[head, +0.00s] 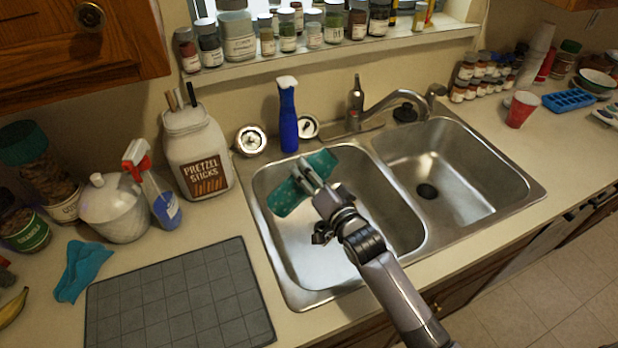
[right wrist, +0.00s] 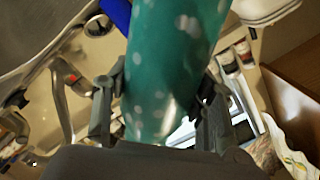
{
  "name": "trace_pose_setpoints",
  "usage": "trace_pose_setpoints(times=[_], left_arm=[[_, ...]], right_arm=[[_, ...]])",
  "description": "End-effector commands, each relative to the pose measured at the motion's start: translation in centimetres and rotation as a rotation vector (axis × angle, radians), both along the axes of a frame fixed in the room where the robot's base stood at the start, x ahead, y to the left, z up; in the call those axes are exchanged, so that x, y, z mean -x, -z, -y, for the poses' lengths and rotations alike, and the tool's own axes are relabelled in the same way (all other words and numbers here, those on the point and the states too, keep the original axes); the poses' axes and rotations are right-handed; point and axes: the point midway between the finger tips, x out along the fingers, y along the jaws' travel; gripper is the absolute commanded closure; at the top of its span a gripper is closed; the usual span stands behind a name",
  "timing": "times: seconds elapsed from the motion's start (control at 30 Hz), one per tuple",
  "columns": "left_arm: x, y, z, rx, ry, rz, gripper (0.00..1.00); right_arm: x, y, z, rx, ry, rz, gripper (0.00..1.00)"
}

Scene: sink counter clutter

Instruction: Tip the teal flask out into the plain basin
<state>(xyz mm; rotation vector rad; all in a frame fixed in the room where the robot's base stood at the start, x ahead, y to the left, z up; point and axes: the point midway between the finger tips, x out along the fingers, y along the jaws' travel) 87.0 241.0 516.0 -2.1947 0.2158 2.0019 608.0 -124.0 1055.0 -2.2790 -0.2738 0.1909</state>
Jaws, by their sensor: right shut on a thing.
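The teal flask (head: 288,198) with pale speckles is held over the left sink basin (head: 345,250), near its back left. It lies tilted, one end toward the lower left and the other toward the upper right; I cannot tell which end is the mouth. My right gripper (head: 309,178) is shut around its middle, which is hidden. In the right wrist view the flask (right wrist: 165,65) sits between the two fingers. The right basin (head: 455,190) is empty with a dark drain. No poured contents show. My left gripper is not in view.
The faucet (head: 390,100) is behind the divider. A pretzel jar (head: 198,155) and grey mat (head: 180,300) are at left. A red cup (head: 521,110) is at right.

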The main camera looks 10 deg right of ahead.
Motion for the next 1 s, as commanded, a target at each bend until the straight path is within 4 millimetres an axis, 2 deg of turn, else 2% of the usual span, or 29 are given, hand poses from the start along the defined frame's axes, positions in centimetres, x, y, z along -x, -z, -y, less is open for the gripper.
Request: trace_pose_setpoints(times=[0.03, 0.23, 0.4, 0.63, 1.0], left_arm=[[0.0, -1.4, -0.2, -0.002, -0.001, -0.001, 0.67], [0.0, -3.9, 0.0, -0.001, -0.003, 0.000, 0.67], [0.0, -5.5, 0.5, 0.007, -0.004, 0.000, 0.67], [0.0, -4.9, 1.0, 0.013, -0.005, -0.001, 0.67], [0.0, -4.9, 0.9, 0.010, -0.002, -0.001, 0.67]], right_arm=[[0.0, -0.9, 0.2, 0.043, 0.000, 0.004, 1.00], [-0.2, -2.0, 1.0, 0.267, 0.001, 0.044, 1.00], [-0.5, -2.1, 2.6, 0.554, 0.002, 0.093, 1.00], [-0.7, -1.0, 4.1, 0.784, 0.003, 0.137, 1.00], [-0.8, -0.8, 4.4, 0.841, 0.003, 0.148, 1.00]])
